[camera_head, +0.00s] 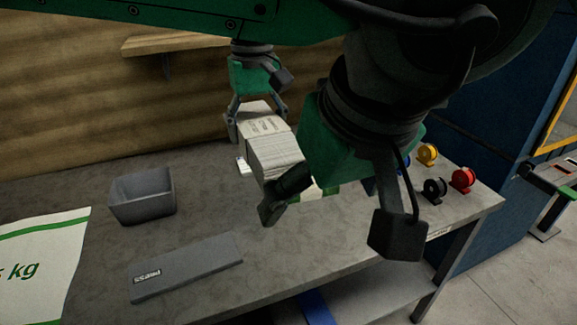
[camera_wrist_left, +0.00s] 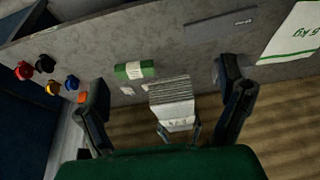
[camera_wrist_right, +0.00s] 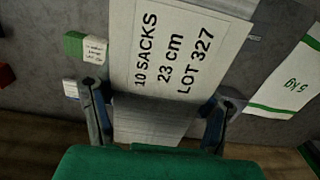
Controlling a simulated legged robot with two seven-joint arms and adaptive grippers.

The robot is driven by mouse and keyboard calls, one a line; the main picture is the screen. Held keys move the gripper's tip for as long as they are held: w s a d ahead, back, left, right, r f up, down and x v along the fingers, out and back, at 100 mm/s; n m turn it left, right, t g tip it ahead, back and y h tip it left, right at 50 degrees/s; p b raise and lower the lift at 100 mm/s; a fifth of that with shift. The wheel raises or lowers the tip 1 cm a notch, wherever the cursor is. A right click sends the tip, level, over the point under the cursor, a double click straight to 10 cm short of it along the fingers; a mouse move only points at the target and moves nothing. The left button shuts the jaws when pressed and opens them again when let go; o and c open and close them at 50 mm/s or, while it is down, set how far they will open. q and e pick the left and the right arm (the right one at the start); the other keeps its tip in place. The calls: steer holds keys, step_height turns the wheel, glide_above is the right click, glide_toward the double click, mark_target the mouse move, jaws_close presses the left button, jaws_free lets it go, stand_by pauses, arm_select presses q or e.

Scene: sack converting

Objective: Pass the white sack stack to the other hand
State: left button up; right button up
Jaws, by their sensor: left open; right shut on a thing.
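The white sack stack (camera_head: 275,152) is held above the grey table, with the far end in my right gripper (camera_head: 256,112). In the right wrist view, the stack (camera_wrist_right: 150,122) is between both fingers, and its label reads 10 SACKS, 23 cm, LOT 327. My left gripper (camera_head: 335,215) is open and empty at the near end of the stack; one finger overlaps that end in the head view. In the left wrist view, the stack (camera_wrist_left: 172,92) shows between the spread fingers, apart from them. My left gripper hides part of the near end in the head view.
A grey bin (camera_head: 142,197) and a flat grey PRESS plate (camera_head: 187,267) are on the table, left of the stack. A printed kg sack (camera_head: 42,262) is at far left. A green and white pack (camera_wrist_left: 134,70) and coloured spools (camera_head: 462,179) are on the table.

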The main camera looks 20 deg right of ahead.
mark_target(283, 153)
arm_select(q)
steer(key=w, duration=1)
steer(key=shift+w+a+f, duration=0.1)
steer(key=shift+a, duration=0.3)
steer(key=x, duration=0.3)
steer(key=shift+w+f, duration=0.15)
steer(key=shift+w, duration=0.3)
steer(key=shift+x, duration=0.8)
steer(key=c, duration=1.6)
arm_select(e)
steer(key=o, duration=1.7)
